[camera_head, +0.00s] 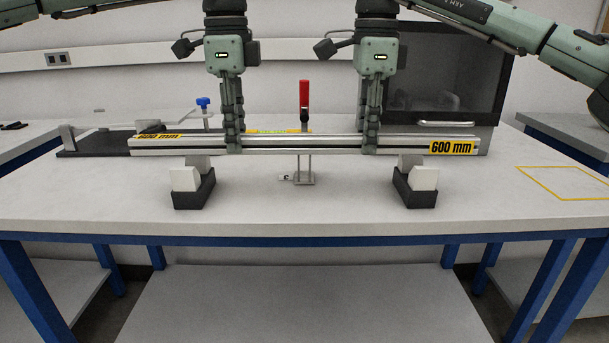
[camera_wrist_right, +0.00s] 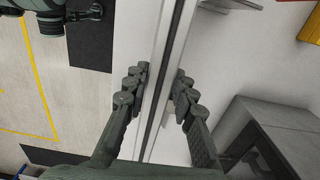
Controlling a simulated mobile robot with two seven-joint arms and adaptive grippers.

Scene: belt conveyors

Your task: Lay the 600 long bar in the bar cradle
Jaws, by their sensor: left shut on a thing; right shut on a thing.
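The 600 long bar (camera_head: 300,144) is a silver profile with yellow "600 mm" labels, lying level across the head view. My left gripper (camera_head: 233,147) is shut on it left of its middle. My right gripper (camera_head: 370,147) is shut on it right of its middle, and in the right wrist view my right gripper (camera_wrist_right: 160,86) has a finger on each side of the bar (camera_wrist_right: 168,50). The bar cradle has a left block (camera_head: 193,192) and a right block (camera_head: 415,190), each white on a black base. The bar is over both; I cannot tell whether it touches them.
A red-handled clamp (camera_head: 304,92) stands behind the bar between my grippers. A fixture with a blue knob (camera_head: 203,102) is at the left. A dark-fronted cabinet (camera_head: 450,75) stands at the back right. A yellow outline (camera_head: 565,182) marks clear table on the right.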

